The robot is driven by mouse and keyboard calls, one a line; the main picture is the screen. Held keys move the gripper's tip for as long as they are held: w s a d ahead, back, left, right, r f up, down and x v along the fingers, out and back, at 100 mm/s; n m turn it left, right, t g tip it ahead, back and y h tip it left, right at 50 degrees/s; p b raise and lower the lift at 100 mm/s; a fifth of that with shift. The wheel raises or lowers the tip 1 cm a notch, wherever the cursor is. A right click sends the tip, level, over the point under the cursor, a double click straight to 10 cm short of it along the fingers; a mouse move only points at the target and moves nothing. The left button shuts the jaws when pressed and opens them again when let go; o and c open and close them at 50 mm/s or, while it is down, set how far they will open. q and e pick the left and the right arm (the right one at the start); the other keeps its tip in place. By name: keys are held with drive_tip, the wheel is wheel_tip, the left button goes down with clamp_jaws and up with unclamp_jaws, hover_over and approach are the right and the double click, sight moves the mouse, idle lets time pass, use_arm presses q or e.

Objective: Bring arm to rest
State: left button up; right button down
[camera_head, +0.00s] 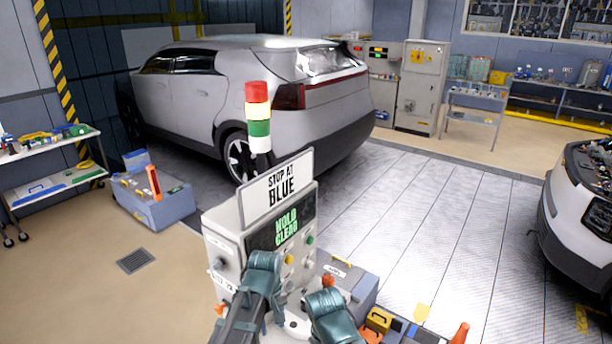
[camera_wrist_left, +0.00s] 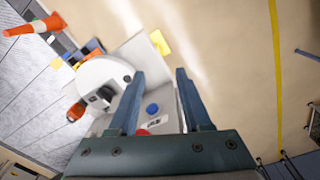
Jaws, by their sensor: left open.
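A grey console (camera_head: 225,262) stands in front of me, with a sign (camera_head: 282,190) reading "STOP AT BLUE". Its dark screen (camera_head: 283,230) shows green text that looks like "HOLD CLEAR". A red, white and green light tower (camera_head: 259,115) rises behind the sign. My left gripper (camera_wrist_left: 160,72) is open and empty in the left wrist view. A blue round cap or button (camera_wrist_left: 152,109) and part of a red one (camera_wrist_left: 142,131) show between its fingers, on a grey surface; contact cannot be told. Teal arm parts cover the console's lower front in the head view. No right fingers are visible.
A silver car (camera_head: 205,105) stands behind the console, and another car's front (camera_head: 585,215) is at right. A grey-blue toolbox (camera_head: 160,205) is on the left floor. Tiled floor (camera_head: 430,210) between the cars is clear.

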use_arm(q)
drive_tip(key=s+a+m, duration=0.6)
drive_tip(key=s+a, duration=0.1)
drive_tip(key=a, duration=0.1)
drive_tip(key=s+d+f+m+y+b, duration=0.1)
drive_tip(key=s+d+f+m+b, duration=0.2)
drive_tip(key=d+f+b, duration=0.8)
wheel_tip(320, 180, down, 3)
drive_tip(key=s+b, duration=0.2)
drive_tip(key=b, duration=0.1)
drive_tip(key=shift+s+f+g+b, duration=0.15)
drive_tip(key=shift+f+g+b, duration=0.05)
drive_tip(key=shift+g+b, duration=0.15)
